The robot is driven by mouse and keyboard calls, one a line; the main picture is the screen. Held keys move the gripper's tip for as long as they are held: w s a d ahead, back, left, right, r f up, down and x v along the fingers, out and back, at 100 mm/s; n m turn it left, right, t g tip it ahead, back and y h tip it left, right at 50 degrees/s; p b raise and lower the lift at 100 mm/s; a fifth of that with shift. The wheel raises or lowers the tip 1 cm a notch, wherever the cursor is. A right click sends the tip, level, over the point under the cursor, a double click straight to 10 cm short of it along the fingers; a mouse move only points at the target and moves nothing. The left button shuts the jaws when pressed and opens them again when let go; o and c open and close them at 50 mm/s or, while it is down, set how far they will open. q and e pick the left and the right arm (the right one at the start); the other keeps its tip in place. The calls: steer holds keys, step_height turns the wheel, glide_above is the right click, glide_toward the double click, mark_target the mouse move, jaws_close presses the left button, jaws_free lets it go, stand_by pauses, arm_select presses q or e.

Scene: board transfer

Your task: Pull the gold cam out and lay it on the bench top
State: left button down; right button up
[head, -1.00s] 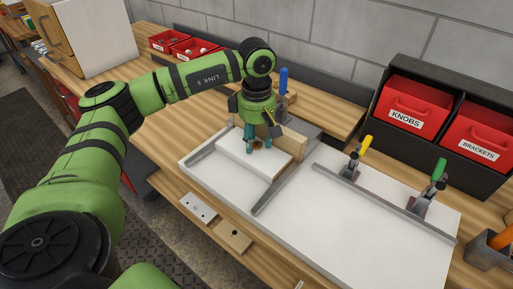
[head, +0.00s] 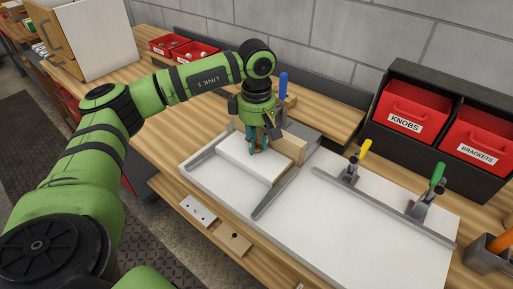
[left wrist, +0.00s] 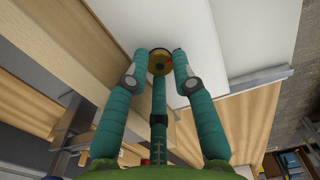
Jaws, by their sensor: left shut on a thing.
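The gold cam (left wrist: 160,62) shows in the left wrist view as a round gold piece with a dark centre, over the small white board (left wrist: 195,45). My left gripper (head: 258,147) has teal fingers. They are closed around the cam, with their tips at its rim in the left wrist view (left wrist: 160,66). In the head view the fingers stand over the small white board (head: 240,165) and mostly hide the cam. I cannot tell whether the cam is still seated. My right gripper is out of view.
A blue-handled clamp (head: 283,86) and wooden block (head: 292,150) stand close behind the gripper. Yellow-handled (head: 364,148) and green-handled (head: 438,172) clamps sit on a rail at right. Bare bench top (head: 170,150) lies left of the large white panel (head: 350,245).

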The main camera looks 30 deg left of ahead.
mark_target(257, 146)
arm_select(q)
steer(key=shift+r+p, duration=0.4)
steer(key=shift+r, duration=0.4)
steer(key=shift+r, duration=0.1)
steer(key=shift+r+p, duration=1.5)
steer(key=shift+r, duration=0.75)
